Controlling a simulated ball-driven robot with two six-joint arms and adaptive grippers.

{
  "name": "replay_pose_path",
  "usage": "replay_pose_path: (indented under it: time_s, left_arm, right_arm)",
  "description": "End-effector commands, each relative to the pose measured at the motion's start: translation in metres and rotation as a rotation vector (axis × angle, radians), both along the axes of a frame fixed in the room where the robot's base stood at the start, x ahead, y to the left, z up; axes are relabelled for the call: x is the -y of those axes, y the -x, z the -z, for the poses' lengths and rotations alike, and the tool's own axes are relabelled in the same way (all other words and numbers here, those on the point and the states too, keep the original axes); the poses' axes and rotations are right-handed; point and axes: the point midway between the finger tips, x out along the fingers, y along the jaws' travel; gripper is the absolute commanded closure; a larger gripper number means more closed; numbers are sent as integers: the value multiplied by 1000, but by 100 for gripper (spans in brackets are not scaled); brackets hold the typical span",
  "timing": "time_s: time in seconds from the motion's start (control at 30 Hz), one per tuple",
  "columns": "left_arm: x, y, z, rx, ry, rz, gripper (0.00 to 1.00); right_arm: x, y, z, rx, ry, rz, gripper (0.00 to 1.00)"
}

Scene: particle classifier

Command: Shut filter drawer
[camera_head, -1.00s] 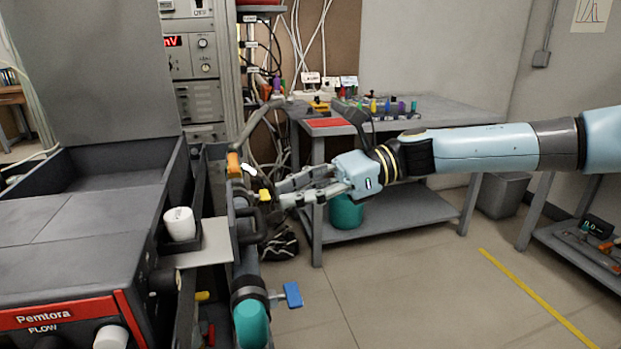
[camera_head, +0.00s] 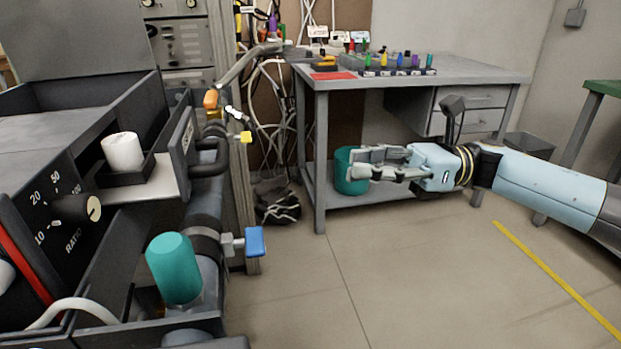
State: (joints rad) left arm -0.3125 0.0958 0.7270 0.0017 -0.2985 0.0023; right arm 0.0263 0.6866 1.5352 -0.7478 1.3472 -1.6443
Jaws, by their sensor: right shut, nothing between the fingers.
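The filter drawer stands out from the dark machine at the left. Its pale side plate (camera_head: 160,183), dark front panel (camera_head: 181,140) and dark loop handle (camera_head: 214,156) show. A white filter cup (camera_head: 122,151) sits upright in a dark holder (camera_head: 128,172) on it. My right gripper (camera_head: 353,163) is shut and empty, in the air well to the right of the handle and touching nothing. Its fingers point left, with a teal bucket behind them. My left gripper is out of view.
A blue-handled valve (camera_head: 255,241) and a teal cylinder (camera_head: 174,268) are below the drawer. Orange (camera_head: 211,99) and yellow (camera_head: 245,137) valve handles are beside it. A grey bench (camera_head: 450,70) stands behind my right arm, the teal bucket (camera_head: 343,178) on its shelf. The floor in front is clear.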

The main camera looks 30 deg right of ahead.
Motion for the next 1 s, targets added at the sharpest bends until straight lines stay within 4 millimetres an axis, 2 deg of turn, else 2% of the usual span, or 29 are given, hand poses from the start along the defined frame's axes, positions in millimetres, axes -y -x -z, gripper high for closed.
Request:
replay_pose_path:
  time_s: [0.03,0.1,0.37,0.8,1.0]
  left_arm:
    - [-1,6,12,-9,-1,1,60]
    - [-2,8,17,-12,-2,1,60]
    - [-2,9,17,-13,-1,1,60]
    - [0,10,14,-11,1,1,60]
    - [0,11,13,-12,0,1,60]
  right_arm:
    - [-6,-9,7,20,-23,3,100]
    - [-11,-17,3,44,-42,5,100]
    - [-28,-28,-8,68,-55,4,100]
    - [-113,-50,-25,69,-56,7,100]
    - [-138,-57,-29,67,-55,6,100]
